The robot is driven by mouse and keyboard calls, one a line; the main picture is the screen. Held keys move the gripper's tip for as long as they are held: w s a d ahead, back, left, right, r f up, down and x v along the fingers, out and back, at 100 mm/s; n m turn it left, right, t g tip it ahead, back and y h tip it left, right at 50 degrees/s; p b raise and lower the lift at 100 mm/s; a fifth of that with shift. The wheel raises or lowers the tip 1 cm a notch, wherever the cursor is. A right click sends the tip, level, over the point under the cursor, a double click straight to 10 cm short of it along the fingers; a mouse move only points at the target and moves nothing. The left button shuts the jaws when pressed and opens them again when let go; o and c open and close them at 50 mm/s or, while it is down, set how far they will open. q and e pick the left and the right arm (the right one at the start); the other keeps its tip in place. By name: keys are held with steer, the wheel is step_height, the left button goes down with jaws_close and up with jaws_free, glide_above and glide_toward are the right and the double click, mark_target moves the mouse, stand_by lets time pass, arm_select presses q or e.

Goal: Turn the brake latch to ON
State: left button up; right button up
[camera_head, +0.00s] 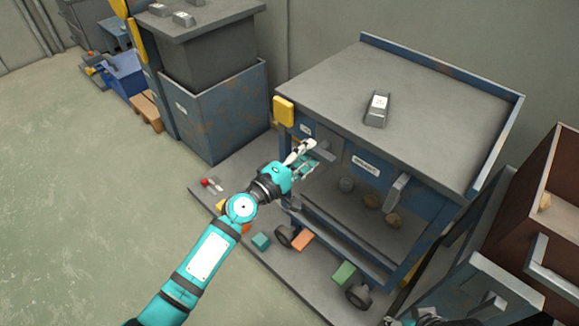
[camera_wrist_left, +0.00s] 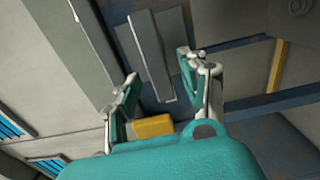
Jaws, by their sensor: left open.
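The blue metal cart (camera_head: 440,78) has a grey top and a white label (camera_head: 365,166) on its front rail, too small to read for certain. A grey lever (camera_head: 325,150), which looks like the brake latch, sticks out at the left of that rail. My left gripper (camera_head: 305,158) is open at this lever. In the left wrist view a long grey bar (camera_wrist_left: 150,52), likely the same lever, runs slantwise between the spread fingers of the gripper (camera_wrist_left: 160,88). I cannot tell whether they touch. A second grey handle (camera_head: 397,190) is farther right on the front.
A grey block (camera_head: 377,110) lies on the cart top. Several brown and grey lumps (camera_head: 371,200) sit inside the cart. Coloured blocks, such as a green one (camera_head: 344,273), lie on the low platform (camera_head: 290,275). A brown-sided bin (camera_head: 555,190) stands close at the right.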

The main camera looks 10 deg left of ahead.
arm_select(q)
steer(key=v, duration=0.9)
steer(key=shift+s, duration=0.15)
steer(key=shift+a, duration=0.1)
